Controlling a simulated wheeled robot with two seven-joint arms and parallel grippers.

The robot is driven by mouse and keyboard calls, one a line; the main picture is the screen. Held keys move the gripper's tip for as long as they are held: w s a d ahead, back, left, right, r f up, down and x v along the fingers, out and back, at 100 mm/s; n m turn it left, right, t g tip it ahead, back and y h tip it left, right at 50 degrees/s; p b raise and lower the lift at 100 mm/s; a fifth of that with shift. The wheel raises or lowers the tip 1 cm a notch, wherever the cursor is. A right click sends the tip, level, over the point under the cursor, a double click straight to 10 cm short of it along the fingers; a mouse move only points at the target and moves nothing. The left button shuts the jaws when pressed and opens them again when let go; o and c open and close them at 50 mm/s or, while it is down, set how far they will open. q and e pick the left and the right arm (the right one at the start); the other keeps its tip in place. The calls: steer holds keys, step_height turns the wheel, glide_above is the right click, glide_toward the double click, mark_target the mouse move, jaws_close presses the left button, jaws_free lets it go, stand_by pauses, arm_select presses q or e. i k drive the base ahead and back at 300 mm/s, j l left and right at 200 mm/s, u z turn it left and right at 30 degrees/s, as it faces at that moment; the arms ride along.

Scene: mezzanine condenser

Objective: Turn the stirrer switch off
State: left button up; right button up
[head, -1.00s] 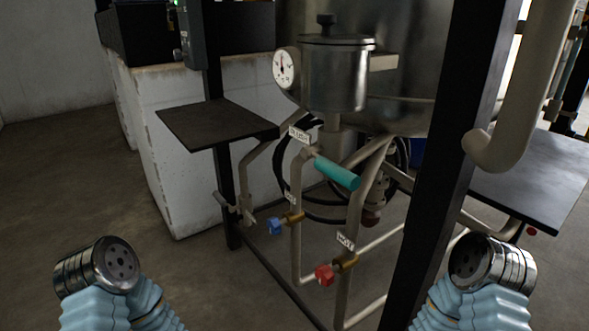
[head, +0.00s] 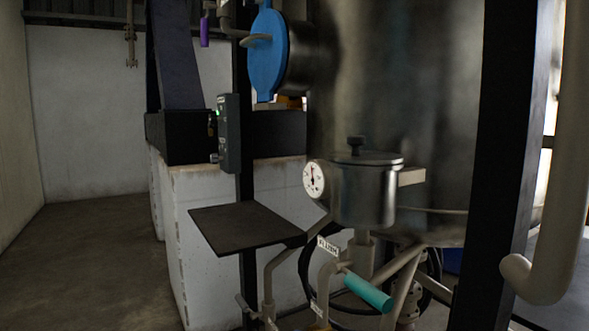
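A small dark grey control box (head: 229,134) is fixed to a black upright post, left of the large steel vessel. It has a lit green spot (head: 212,125) on its left side and a small knob-like part (head: 214,157) low on that side. I see the box nearly edge-on, so its face and any switch lever or label cannot be made out. Neither of my grippers is in the head view now.
A steel vessel (head: 420,110) with a blue round cover (head: 267,52) fills the right. A dark shelf (head: 240,226) juts out below the box. A gauge (head: 314,179), a lidded pot (head: 362,190) and a teal-handled valve (head: 367,293) stand before the vessel. Floor at left is clear.

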mark_target(212, 119)
steer(key=k+z, duration=0.4)
steer(key=k+l+z, duration=0.15)
steer(key=z, duration=0.25)
steer(key=j+z, duration=0.45)
steer(key=j, duration=0.4)
steer(key=j+z, duration=0.4)
steer(key=j, duration=0.5)
